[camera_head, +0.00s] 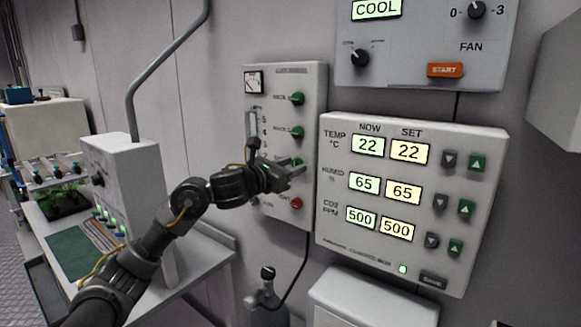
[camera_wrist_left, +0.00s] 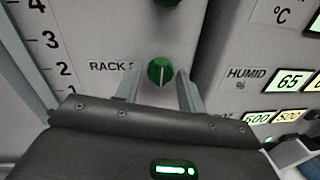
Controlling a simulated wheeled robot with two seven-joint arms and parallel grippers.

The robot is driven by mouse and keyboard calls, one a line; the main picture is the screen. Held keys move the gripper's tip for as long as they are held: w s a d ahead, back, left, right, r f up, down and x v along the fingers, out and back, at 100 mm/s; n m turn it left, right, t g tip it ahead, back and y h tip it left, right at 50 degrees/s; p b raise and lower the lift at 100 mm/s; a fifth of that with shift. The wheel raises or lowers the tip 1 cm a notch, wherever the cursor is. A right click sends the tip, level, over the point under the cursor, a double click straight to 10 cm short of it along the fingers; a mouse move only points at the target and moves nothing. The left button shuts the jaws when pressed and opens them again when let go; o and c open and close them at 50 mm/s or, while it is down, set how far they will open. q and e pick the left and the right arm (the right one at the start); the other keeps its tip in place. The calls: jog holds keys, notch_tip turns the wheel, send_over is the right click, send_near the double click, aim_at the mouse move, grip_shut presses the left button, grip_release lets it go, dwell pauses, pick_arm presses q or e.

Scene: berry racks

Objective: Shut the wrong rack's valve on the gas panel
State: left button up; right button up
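The gas panel (camera_head: 288,80) hangs on the wall at the middle of the head view, with a column of green valve knobs, a gauge at top left and a red knob (camera_head: 296,203) low down. The upper green knobs (camera_head: 297,98) (camera_head: 296,132) are clear of my arm. My left gripper (camera_head: 297,169) is at the third green knob. In the left wrist view that green knob (camera_wrist_left: 160,71) sits between the open fingertips (camera_wrist_left: 160,88), its white line near vertical. Its label starts "RACK"; the number is hidden by a finger. Contact cannot be told. My right gripper is out of view.
A climate display (camera_head: 415,130) with buttons is close on the right, and a COOL/FAN box (camera_head: 420,60) is above it. A gas bottle (camera_head: 267,300) stands below the panel. A white bench with a box (camera_head: 122,160) is at left.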

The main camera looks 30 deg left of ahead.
pick_arm(q)
jog(key=c, duration=0.7)
jog(key=shift+n, duration=0.3)
jog(key=n+b, duration=0.1)
jog(key=n, duration=0.2)
jog(key=shift+f+b, duration=0.15)
jog(key=shift+b, duration=0.25)
jog(key=n+t+b, duration=0.1)
jog(key=n, duration=0.3)
jog(key=shift+n, duration=0.3)
jog(key=n, duration=0.5)
jog(key=shift+d+y, duration=0.1)
jog(key=shift+y, duration=0.3)
jog(key=n+y+p, duration=0.1)
jog(key=n, duration=0.4)
jog(key=shift+n+t, duration=0.3)
jog(key=shift+n, duration=0.3)
